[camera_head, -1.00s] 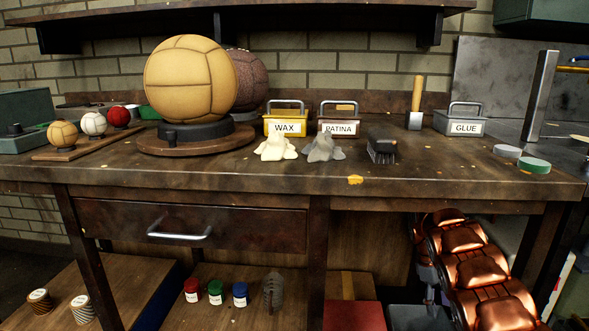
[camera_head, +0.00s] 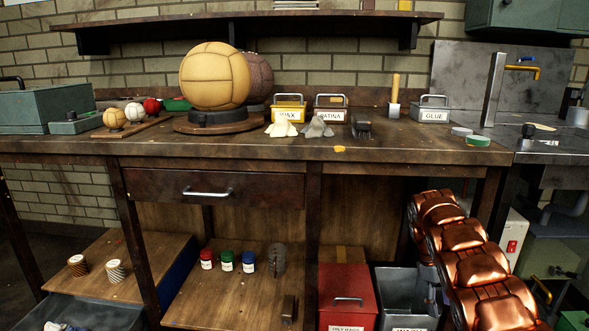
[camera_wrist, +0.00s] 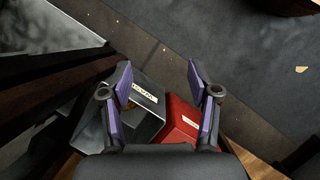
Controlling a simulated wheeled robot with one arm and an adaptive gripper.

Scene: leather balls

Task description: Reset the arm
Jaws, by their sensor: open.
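My arm (camera_head: 468,262), with copper-coloured links, is folded at the lower right of the head view, in front of the bench. My gripper (camera_wrist: 160,75) shows in the wrist view with its two purple-padded fingers apart and nothing between them. It points down toward the floor. Below and beyond the fingers are a grey metal bin (camera_wrist: 148,122) and a red bin (camera_wrist: 184,116). The gripper itself cannot be made out in the head view.
The workbench (camera_head: 250,150) holds a large tan ball (camera_head: 214,76) on a stand, small balls, and boxes labelled wax (camera_head: 288,113), patina and glue (camera_head: 431,113). Red (camera_head: 346,299) and grey (camera_head: 398,290) bins stand below it, near my arm. Dark floor (camera_wrist: 240,60) is open in the wrist view.

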